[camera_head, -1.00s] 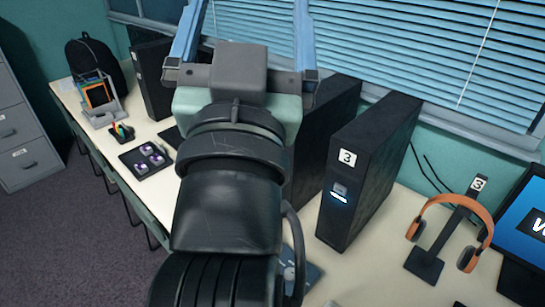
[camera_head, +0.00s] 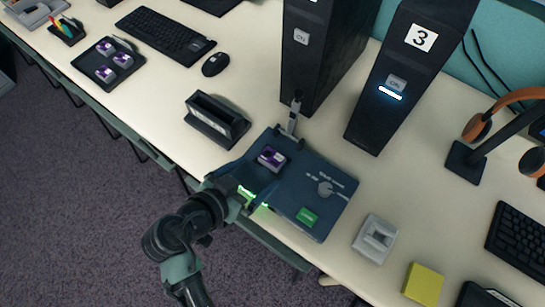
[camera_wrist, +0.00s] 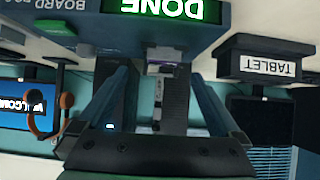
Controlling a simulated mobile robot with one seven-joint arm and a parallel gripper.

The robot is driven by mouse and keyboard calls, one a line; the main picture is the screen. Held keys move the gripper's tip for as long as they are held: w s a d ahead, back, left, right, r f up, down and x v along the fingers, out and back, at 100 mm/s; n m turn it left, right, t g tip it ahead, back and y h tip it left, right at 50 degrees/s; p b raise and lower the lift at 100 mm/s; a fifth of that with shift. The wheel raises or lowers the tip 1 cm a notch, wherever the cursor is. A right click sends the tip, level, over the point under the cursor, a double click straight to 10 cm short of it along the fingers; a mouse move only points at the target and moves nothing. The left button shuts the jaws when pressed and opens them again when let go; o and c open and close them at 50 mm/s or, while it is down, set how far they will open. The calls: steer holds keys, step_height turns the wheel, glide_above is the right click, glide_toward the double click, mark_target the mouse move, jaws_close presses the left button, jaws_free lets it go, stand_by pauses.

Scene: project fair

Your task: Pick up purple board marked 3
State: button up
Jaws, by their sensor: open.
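A small purple board (camera_head: 271,157) with a pale top sits on a dark blue fixture (camera_head: 332,207). In the wrist view a small pale and purple piece (camera_wrist: 160,62), likely this board, shows between the fingers. I cannot read a number on it. My gripper (camera_wrist: 158,78) is open, its two blue fingers apart and nothing visibly clamped. In the head view it reaches over the table's front edge, at the near left side of the fixture, partly merging with it. A green DONE display (camera_wrist: 160,10) on the fixture shows upside down in the wrist view.
A tray (camera_head: 84,66) holds several purple boards at upper left. A dark TABLET stand (camera_head: 217,122) is just left of the fixture. Black towers (camera_head: 402,75) stand behind. A grey block (camera_head: 376,238) and a yellow block (camera_head: 423,283) lie to the right.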

mark_target(271, 158)
steer(key=x, duration=0.7)
steer(key=shift+w+r, duration=0.15)
steer(key=shift+w, duration=0.35)
steer(key=shift+c, duration=0.3)
steer(key=c, duration=1.3)
